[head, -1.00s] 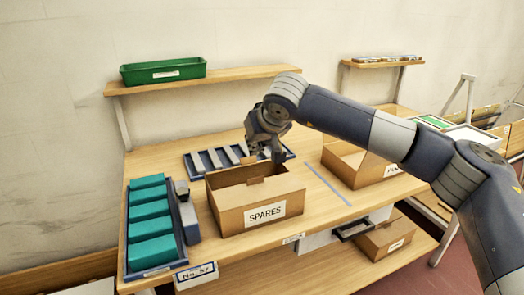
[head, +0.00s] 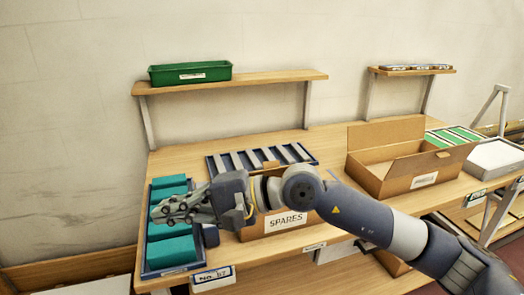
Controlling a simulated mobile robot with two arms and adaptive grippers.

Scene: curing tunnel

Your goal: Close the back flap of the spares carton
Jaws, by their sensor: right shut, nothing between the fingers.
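The spares carton (head: 287,222) is a brown cardboard box with a white SPARES label on its front. It stands on the wooden bench in the middle of the head view. My right wrist and forearm cross in front of it and hide most of its opening. A small cardboard tab (head: 271,165) shows above my wrist at the back; how the back flap lies cannot be told. My right gripper (head: 160,211) is shut and empty, left of the carton, in front of the teal blocks in the picture. My left gripper is not in view.
A blue tray (head: 152,262) with teal blocks is at the left. A blue tray of grey bars (head: 262,155) lies behind the carton. A second open carton (head: 408,183) stands at the right. A shelf (head: 270,80) with a green bin (head: 190,73) is above.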

